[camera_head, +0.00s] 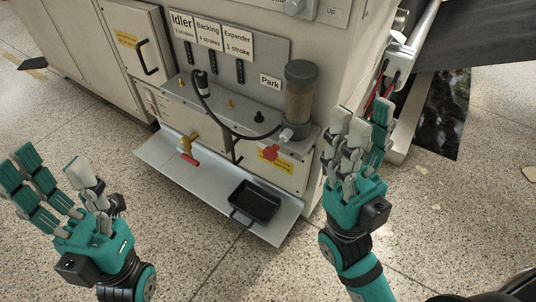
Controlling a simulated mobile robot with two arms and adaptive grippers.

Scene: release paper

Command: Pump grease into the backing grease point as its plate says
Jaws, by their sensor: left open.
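The Backing plate (209,33) is on the panel between the Idler plate (181,22) and the Expander plate (238,43); its stroke number is too small to read surely. A black hose coupler (201,82) stands upright on the ledge, apparently over the second point from the left, below Backing. Its black hose (222,122) loops to the grease reservoir (299,90). A red knob (270,152) sits below the reservoir. My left gripper (57,172) is open and empty at lower left. My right gripper (359,124) is right of the reservoir, apparently empty; its closure is unclear.
Brass fittings (230,103) and a black post (258,117) stand on the ledge; the Park plate (270,82) is behind. A red-handled brass valve (188,147) juts out over a grey shelf (180,174) holding a black tray (256,202). The foreground floor is clear.

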